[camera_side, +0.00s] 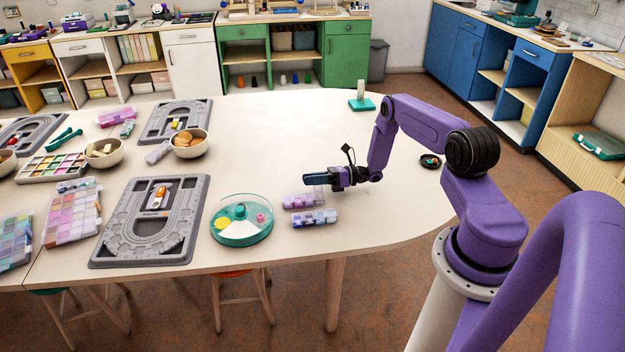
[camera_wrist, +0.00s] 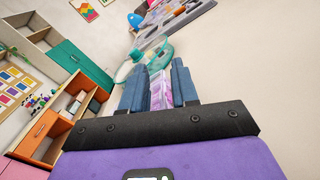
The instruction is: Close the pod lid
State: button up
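Two small lilac bead pod strips lie on the table in the side view, a rear one (camera_side: 300,201) and a front one (camera_side: 314,218). The rear one seems to have a clear lid part standing up at its right end, though this is too small to be sure. My gripper (camera_side: 308,180) is level, its blue fingers pointing left, just behind and above the rear strip. In the wrist view my gripper (camera_wrist: 161,75) shows its fingers apart, with a lilac pod strip (camera_wrist: 160,92) visible beyond the gap. Nothing is seen gripped; contact with the strip cannot be told.
A round teal dish (camera_side: 243,238) with clear sides stands left of the strips. A grey bead board (camera_side: 110,248) lies further left, with bowls and trays beyond. A teal stand (camera_side: 362,104) and a small dark dish (camera_side: 430,161) are to the right. The table behind my gripper is clear.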

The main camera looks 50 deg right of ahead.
grip_shut()
